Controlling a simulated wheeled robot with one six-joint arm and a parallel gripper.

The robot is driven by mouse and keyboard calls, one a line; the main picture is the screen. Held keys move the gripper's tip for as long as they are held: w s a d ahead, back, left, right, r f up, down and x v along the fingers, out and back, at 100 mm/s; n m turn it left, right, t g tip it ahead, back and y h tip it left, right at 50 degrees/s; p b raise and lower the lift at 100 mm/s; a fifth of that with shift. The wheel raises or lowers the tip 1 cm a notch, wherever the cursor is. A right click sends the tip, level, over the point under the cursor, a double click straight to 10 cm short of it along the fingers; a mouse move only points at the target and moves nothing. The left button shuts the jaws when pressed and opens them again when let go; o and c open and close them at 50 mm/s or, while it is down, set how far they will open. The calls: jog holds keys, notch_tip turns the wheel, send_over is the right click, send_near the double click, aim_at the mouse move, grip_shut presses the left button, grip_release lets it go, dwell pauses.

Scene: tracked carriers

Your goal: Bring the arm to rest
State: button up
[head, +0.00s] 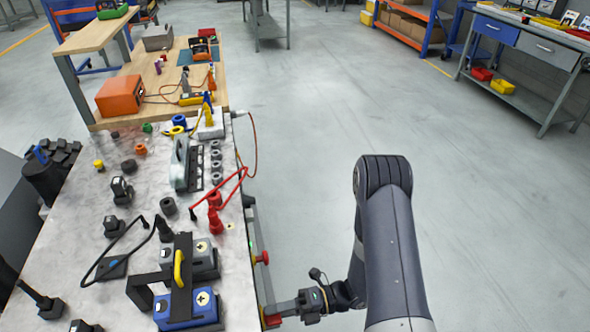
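My arm (385,220) rises from the bottom of the head view, bends at its elbow, and its forearm runs down and left. My gripper (275,316) is at the bottom, beside the right edge of the workbench (75,255). A red part shows at its tip, close to the bench edge. The fingers are too small and partly hidden, so I cannot tell whether they are open or hold anything.
On the bench stand a blue carrier box (188,307), a grey box (203,258), a red plug with cable (215,218) and several dark knobs. A wooden table (130,65) with an orange box (120,95) lies beyond. The floor (470,200) right of my arm is clear.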

jog(key=n+b, duration=0.2)
jog(key=n, duration=0.5)
jog(key=shift+r, duration=0.2)
dwell(0.4)
